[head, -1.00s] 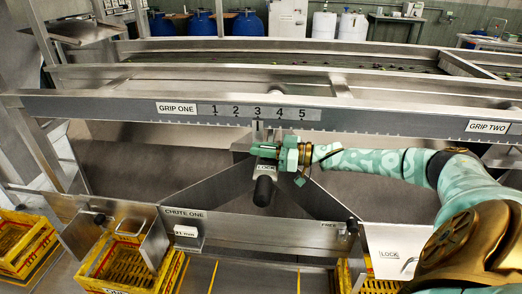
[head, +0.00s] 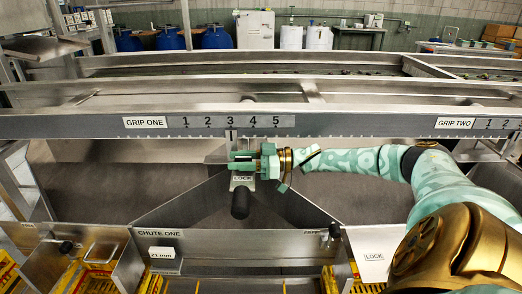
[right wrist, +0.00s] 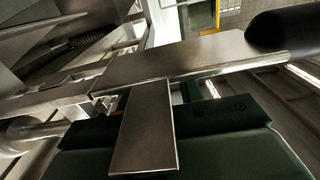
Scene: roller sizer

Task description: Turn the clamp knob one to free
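The clamp knob of grip one is a black rounded handle (head: 240,205) hanging below a small plate marked LOCK (head: 241,179), under the scale near mark 3. The black handle also shows at the top right of the right wrist view (right wrist: 285,30). My right gripper (head: 243,163) reaches in from the right, with its green fingers at the metal bracket just above the LOCK plate. In the right wrist view a metal bar with a downward tab (right wrist: 145,125) covers part of the dark green fingers. Whether they are closed on it is not clear. My left gripper is not in view.
The GRIP ONE rail (head: 80,125) runs across above the gripper. Below are the sloped chute walls and the CHUTE ONE panel (head: 215,247), with a FREE label near its right end. A yellow crate (head: 100,280) stands at lower left. A second LOCK plate (head: 373,255) is at lower right.

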